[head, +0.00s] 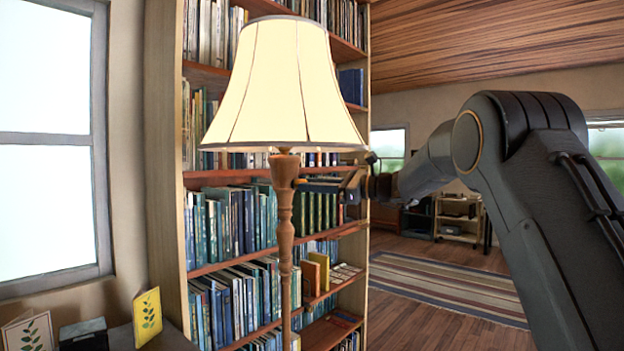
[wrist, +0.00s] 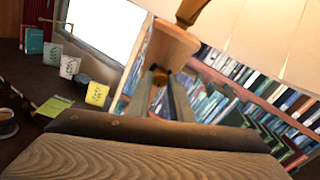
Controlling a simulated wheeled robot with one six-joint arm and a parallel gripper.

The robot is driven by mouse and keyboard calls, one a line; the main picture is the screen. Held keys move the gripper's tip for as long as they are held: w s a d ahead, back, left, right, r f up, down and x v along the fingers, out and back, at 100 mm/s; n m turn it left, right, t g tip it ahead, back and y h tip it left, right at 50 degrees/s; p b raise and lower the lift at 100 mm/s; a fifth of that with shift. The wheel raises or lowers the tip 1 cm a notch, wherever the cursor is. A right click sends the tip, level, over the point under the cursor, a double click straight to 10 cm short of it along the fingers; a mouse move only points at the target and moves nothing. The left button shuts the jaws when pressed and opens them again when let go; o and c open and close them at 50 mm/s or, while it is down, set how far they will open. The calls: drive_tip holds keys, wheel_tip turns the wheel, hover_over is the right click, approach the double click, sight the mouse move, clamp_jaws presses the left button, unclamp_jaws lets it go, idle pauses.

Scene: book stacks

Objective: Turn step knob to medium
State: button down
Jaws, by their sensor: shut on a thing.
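A floor lamp has a turned wooden pole (head: 285,215) and a cream shade (head: 285,80), which glows. In the wrist view, the wooden lamp body (wrist: 172,45) hangs tilted at the top centre. The small brown step knob (wrist: 160,75) sticks out from it towards me. My gripper (head: 301,184) reaches in from the right, just below the shade. Its fingers (wrist: 163,88) are shut on the step knob. In the head view the knob is too small and covered to make out, and its setting cannot be read.
A tall bookshelf (head: 175,190) full of books stands close behind the lamp. A window (head: 45,150) is at the left, with a yellow card (head: 147,316) on a surface below it. Open floor and a striped rug (head: 440,285) lie to the right.

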drive_tip(key=shift+f+m+p, duration=0.1)
drive_tip(key=shift+m+p, duration=0.3)
drive_tip(key=shift+m, duration=0.2)
drive_tip(key=c, duration=1.6)
unclamp_jaws()
drive_tip(key=shift+d, duration=0.1)
drive_tip(key=shift+b+v, duration=1.15)
drive_tip(key=shift+v, duration=2.75)
